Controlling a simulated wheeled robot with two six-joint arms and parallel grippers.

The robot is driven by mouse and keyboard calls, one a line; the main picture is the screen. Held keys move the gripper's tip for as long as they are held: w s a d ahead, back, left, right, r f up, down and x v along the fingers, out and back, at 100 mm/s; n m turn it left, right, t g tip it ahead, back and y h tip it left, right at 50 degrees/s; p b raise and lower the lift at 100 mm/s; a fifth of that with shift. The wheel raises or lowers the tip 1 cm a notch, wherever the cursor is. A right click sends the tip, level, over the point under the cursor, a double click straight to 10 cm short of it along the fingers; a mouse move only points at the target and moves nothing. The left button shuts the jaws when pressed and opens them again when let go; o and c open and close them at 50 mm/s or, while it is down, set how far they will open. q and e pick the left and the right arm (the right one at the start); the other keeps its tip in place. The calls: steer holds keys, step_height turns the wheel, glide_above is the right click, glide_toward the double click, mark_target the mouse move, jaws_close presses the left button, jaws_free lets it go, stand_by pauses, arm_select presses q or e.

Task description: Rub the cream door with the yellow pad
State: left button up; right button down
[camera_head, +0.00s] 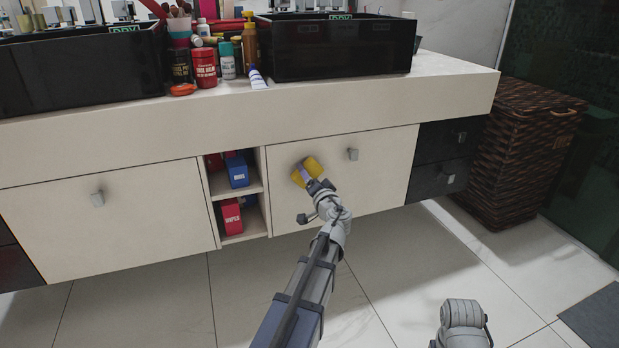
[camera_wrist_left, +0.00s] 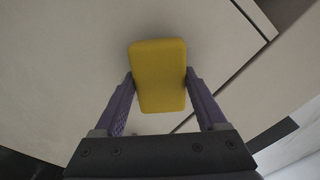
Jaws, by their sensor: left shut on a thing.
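The yellow pad (camera_head: 306,171) is in front of the left part of the cream door (camera_head: 380,182), the right of two cream doors under the counter. My left gripper (camera_head: 313,183) is shut on the pad. In the left wrist view the pad (camera_wrist_left: 158,70) sits between the two fingers, with its far end standing out past them. A pale surface fills much of the background there. I cannot tell whether the pad touches the door. The door is closed, with a small grey handle (camera_head: 353,154) near its upper middle. My right gripper is not in view.
An open shelf (camera_head: 257,212) with blue and red boxes is left of the door; another cream door (camera_head: 130,215) lies beyond it. Dark drawers (camera_head: 440,176) and a wicker basket (camera_head: 515,150) stand to the right.

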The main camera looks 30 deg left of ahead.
mark_target(322, 173)
arm_select(q)
steer(key=shift+w+a, duration=0.4)
steer(key=shift+a, duration=0.05)
steer(key=shift+w+d, duration=0.1)
steer(key=shift+w+d, duration=1.25)
steer(key=shift+w, duration=0.05)
steer(key=shift+w, duration=0.15)
steer(key=shift+w+d, duration=0.55)
steer(key=shift+w, duration=0.2)
steer(key=shift+w+d, duration=0.55)
steer(key=shift+w, duration=0.15)
steer(key=shift+s, duration=0.1)
